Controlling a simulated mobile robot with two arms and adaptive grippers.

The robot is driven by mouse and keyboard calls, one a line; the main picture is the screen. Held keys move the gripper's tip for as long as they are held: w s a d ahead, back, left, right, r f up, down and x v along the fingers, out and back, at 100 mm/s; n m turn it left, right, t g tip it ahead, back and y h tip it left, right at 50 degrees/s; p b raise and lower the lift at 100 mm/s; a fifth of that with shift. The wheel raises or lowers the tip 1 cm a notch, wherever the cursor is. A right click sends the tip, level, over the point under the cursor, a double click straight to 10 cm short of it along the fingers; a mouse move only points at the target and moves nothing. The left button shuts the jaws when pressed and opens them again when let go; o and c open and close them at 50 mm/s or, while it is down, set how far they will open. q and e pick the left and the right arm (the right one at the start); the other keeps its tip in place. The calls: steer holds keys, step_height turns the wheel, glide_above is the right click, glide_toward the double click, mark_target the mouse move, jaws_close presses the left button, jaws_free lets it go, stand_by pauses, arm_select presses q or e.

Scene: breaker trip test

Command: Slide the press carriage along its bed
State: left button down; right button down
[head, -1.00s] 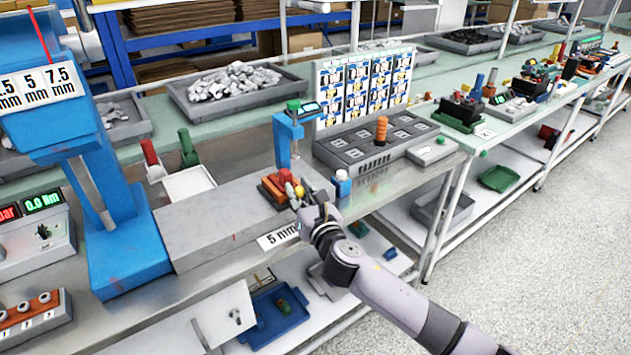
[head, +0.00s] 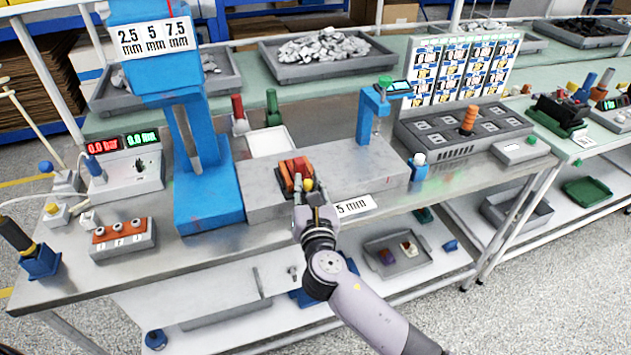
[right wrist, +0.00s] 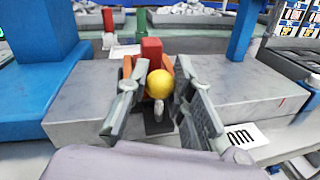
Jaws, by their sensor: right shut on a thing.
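The press carriage (head: 291,168) is a red and orange block with a yellow ball knob (right wrist: 160,83) on its near side. It sits on the grey bed (head: 372,160), left of the bed's middle, between the tall blue press (head: 207,190) and the slim blue post (head: 367,115). A gap of bare bed lies between carriage and press. My right gripper (head: 308,188) is at the carriage's front, shut on the knob; in the right wrist view its two grey fingers stand either side of the knob. The knob's stem is partly hidden. My left gripper is not in view.
A "5 mm" label (head: 354,206) is on the bed's front. A white tray (head: 268,141) with red and green handles stands behind. Left are a readout box (head: 125,165) and a button box (head: 122,238). A grey socket panel (head: 465,135) stands right. Bare bed lies right of the carriage.

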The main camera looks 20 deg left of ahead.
steer(key=c, duration=1.4)
jaws_free()
steer(key=v, duration=1.2)
